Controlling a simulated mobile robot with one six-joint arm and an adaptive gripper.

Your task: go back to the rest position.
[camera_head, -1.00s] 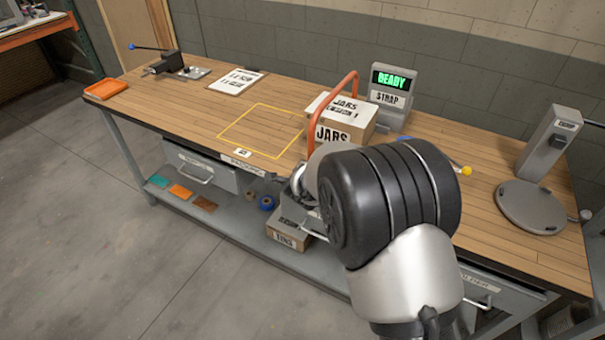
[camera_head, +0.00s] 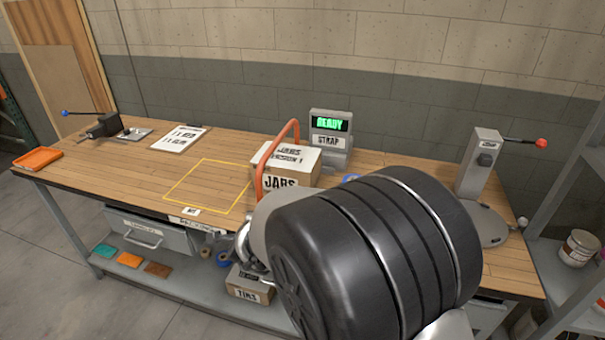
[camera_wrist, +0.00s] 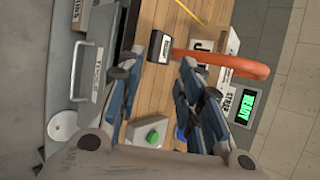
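My gripper (camera_wrist: 170,62) shows in the wrist view with its two blue-grey fingers apart and no object visibly held between them. It is over the front part of the wooden bench (camera_head: 130,160), near the orange arch (camera_head: 277,155) of the strapping station. In the head view my large black wrist joint covers most of the gripper. A JARS carton (camera_head: 292,165) sits on the bench under the arch, in front of the screen (camera_head: 331,124) reading READY. A small dark labelled block (camera_wrist: 159,47) lies beyond the fingertips in the wrist view.
A yellow outlined square (camera_head: 205,186) on the bench is empty. An orange tray (camera_head: 38,158), a clamp-like tool (camera_head: 105,125) and a clipboard (camera_head: 180,139) are at the left. A grey upright device (camera_head: 481,160) with a round base stands at the right. A drawer (camera_head: 150,232) and lower shelf are below.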

